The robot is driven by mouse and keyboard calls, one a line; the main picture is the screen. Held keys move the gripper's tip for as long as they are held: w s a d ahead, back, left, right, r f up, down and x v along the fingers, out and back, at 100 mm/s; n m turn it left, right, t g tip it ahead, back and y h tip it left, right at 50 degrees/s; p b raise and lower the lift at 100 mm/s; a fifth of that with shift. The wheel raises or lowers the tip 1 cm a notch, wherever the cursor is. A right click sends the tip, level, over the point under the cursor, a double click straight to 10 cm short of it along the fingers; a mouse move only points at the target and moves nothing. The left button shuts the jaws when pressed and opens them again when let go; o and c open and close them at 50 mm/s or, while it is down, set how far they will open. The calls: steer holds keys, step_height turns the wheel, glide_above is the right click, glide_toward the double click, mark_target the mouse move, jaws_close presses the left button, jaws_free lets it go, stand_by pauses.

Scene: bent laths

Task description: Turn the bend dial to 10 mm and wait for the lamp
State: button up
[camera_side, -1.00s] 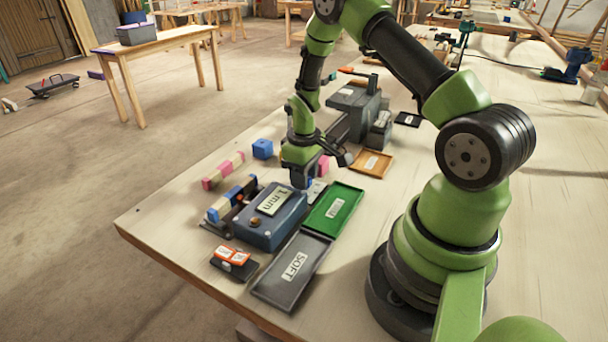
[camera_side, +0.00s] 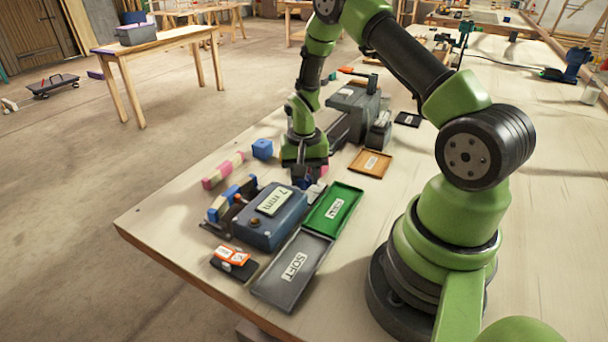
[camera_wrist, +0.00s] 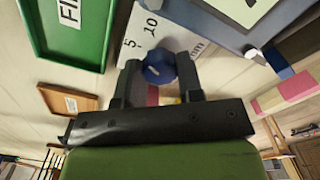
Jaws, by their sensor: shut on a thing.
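My gripper (camera_wrist: 159,66) is shut on the blue dial knob (camera_wrist: 158,73) in the wrist view, one finger on each side. The dial's white scale plate (camera_wrist: 152,32) shows 5, 10 and part of "mm"; the pointer cannot be made out. In the side view my gripper (camera_side: 305,180) is down at the far end of the blue bend box (camera_side: 268,227), and the knob is mostly hidden. The box's display (camera_side: 275,201) reads 7 mm. A small brown round spot (camera_side: 255,222) on the box's top may be the lamp; it does not look lit.
A green tray (camera_side: 333,209) and a grey tray marked SOFT (camera_side: 292,270) lie beside the box. An orange tray (camera_side: 370,163) lies behind. The bench front is clear.

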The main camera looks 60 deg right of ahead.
steer(key=shift+m, duration=2.2)
steer(key=o, duration=0.9)
step_height(320, 180, up, 10)
